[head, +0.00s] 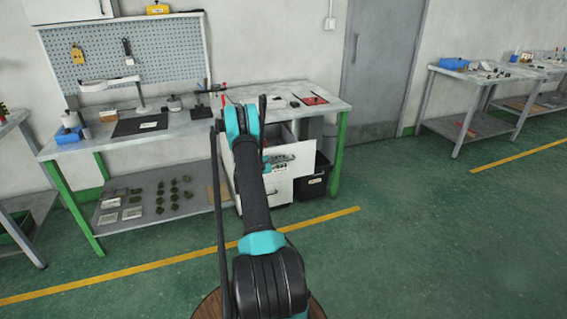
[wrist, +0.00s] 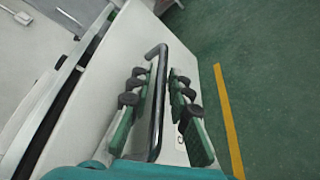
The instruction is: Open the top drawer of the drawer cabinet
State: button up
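The white drawer cabinet (head: 284,192) stands under the right part of the workbench, partly hidden by my arm. A dark opening shows above its upper front in the head view, so the top drawer looks partly pulled out. In the wrist view the white drawer front (wrist: 100,115) fills the middle, with a black bar handle (wrist: 161,90) on it. My gripper (wrist: 160,76) has its green fingers on either side of the handle. The fingers stand apart, with a gap visible on the right side of the bar. In the head view my gripper (head: 280,160) is small, at the drawer front.
The workbench top (head: 185,125) carries tools, a lamp and a red tray (head: 312,100). A black bin (head: 314,182) stands right of the cabinet. A green bench leg (head: 339,155) is beyond it. The green floor (head: 420,230) to the right is clear.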

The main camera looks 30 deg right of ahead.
jog(key=v, duration=1.2)
jog(key=shift+r, duration=0.15)
dwell(0.3)
jog(key=s+a+r+m+t+y, duration=0.1)
jog(key=s+a+r+m+y, duration=0.1)
jog(key=s+a+r+y, duration=0.35)
jog(key=s+a+r+m+t+y, duration=0.1)
jog(key=s+a+r+m+y, duration=0.1)
jog(key=s+a+r, duration=0.7)
jog(key=s+a+f+m+y, duration=0.1)
jog(key=s+a+y, duration=0.3)
jog(key=s+a, duration=0.7)
jog(key=s+a+f+m+y, duration=0.2)
jog(key=s+a+y, duration=0.2)
jog(key=s+a, duration=0.7)
jog(key=shift+s+a+f+m+t, duration=0.3)
jog(key=shift+s+a, duration=0.05)
jog(key=shift+s, duration=0.35)
